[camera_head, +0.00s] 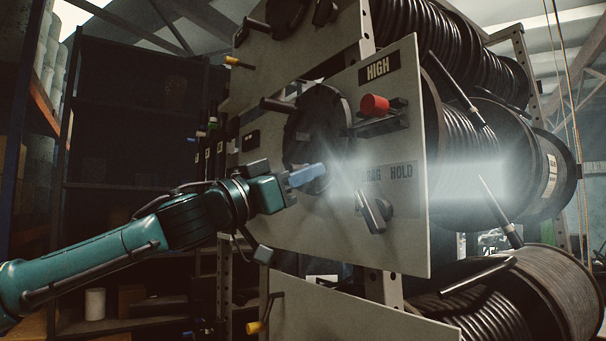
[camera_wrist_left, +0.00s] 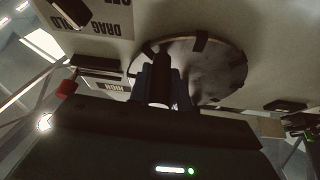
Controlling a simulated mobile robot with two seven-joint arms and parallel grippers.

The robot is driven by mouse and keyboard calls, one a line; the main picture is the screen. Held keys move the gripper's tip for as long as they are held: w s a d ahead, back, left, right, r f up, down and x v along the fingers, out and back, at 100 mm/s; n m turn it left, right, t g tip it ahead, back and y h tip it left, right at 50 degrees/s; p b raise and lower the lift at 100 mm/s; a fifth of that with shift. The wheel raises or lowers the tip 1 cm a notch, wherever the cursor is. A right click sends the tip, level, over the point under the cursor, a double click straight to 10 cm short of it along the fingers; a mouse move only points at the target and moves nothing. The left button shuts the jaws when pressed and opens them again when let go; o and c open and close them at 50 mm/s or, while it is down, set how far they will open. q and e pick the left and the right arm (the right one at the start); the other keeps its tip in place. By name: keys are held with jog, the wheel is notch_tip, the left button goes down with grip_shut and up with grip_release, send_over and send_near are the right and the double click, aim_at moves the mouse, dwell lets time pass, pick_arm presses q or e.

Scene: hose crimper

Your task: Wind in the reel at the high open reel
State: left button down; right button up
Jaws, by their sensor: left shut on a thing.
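The high reel's pale panel (camera_head: 408,140) carries a HIGH sign (camera_head: 378,68), a dark round crank disc (camera_head: 318,125), a red knob (camera_head: 375,104) and a lever (camera_head: 373,212) under the words DRAG HOLD. My left gripper (camera_head: 307,175) is at the lower part of the disc, in front of the panel. In the left wrist view its fingers are shut on a dark cylindrical handle (camera_wrist_left: 161,68) with a pale end, standing in front of the disc (camera_wrist_left: 215,70). In the head view, glare and the fingers hide that grip. The high reel (camera_head: 465,145) is behind the panel, wound with black hose. My right gripper is out of view.
Another panel with a crank handle (camera_head: 257,24) is above, and a lower panel (camera_head: 350,310) is below. Dark shelving (camera_head: 125,120) stands at the left. Free air lies left of the panel, around my left arm.

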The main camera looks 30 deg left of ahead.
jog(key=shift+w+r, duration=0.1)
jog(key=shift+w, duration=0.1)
pick_arm(q)
jog(key=shift+s+d+n+y+b, duration=0.1)
jog(key=shift+n+y+b, duration=0.25)
jog(key=shift+b, duration=0.25)
jog(key=shift+d+n+t+b, duration=0.15)
jog(key=shift+n+t+b, duration=0.15)
jog(key=shift+n+b, duration=0.05)
jog(key=shift+r, duration=0.25)
jog(key=c, duration=1.7)
grip_release()
jog(key=shift+r, duration=0.1)
jog(key=o, duration=0.4)
jog(key=shift+d, duration=0.15)
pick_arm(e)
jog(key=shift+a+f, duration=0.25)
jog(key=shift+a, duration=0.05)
pick_arm(q)
jog(key=shift+s, duration=0.1)
